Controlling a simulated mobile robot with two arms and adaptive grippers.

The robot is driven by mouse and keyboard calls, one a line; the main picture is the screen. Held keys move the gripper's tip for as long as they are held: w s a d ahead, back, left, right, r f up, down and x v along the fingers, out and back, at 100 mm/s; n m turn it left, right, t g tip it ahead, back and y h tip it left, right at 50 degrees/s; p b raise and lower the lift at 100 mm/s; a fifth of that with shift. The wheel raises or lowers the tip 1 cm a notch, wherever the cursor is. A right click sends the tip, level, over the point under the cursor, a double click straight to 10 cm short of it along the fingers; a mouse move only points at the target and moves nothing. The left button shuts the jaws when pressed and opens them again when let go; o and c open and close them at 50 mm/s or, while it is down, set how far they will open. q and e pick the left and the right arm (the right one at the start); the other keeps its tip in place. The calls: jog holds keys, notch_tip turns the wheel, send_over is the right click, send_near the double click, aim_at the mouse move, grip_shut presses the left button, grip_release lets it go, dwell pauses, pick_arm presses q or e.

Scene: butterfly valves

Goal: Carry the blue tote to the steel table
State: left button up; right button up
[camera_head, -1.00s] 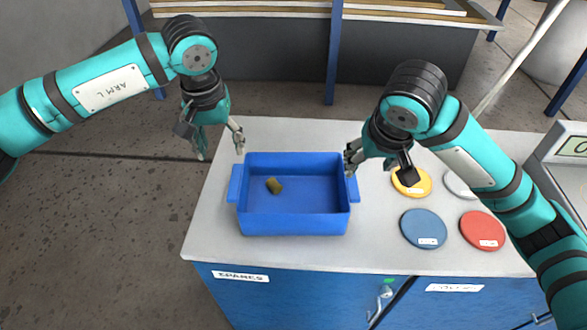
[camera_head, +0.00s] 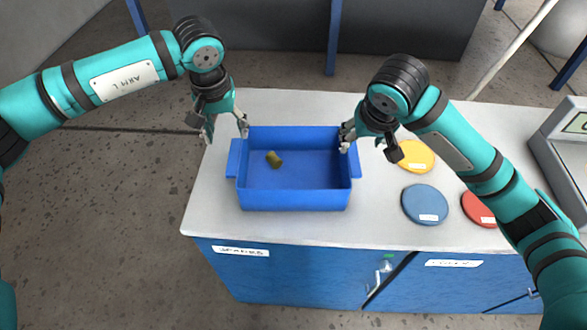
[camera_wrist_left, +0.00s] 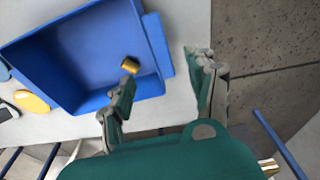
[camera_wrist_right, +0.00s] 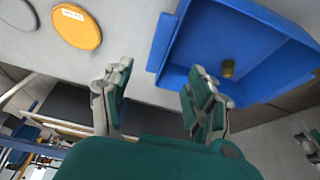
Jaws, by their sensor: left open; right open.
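The blue tote (camera_head: 295,199) sits upright on a pale worktop above blue cabinets, with a small olive-yellow piece (camera_head: 274,159) inside it. My left gripper (camera_head: 226,133) is open at the tote's far left corner; in the left wrist view its fingers (camera_wrist_left: 160,88) stand on either side of the tote's end wall (camera_wrist_left: 157,50). My right gripper (camera_head: 362,144) is open at the far right corner; in the right wrist view its fingers (camera_wrist_right: 158,95) straddle the line of the tote's end wall (camera_wrist_right: 163,45). Whether either touches the tote is unclear. No steel table is identifiable.
Right of the tote lie a yellow disc (camera_head: 414,156), a blue disc (camera_head: 425,204) and a red disc (camera_head: 480,208), partly behind my right arm. A grey device with a display (camera_head: 575,125) stands at the right edge. A blue post (camera_head: 334,38) rises behind the worktop.

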aim_at(234, 155)
pick_arm(q)
jog(key=f, duration=0.3)
jog(key=w+f, duration=0.1)
jog(key=f, duration=0.7)
jog(key=shift+w, duration=0.35)
pick_arm(e)
jog(key=x, duration=1.1)
pick_arm(q)
jog(key=shift+r, duration=0.1)
grip_shut()
pick_arm(e)
grip_shut()
jog(key=shift+r, duration=0.1)
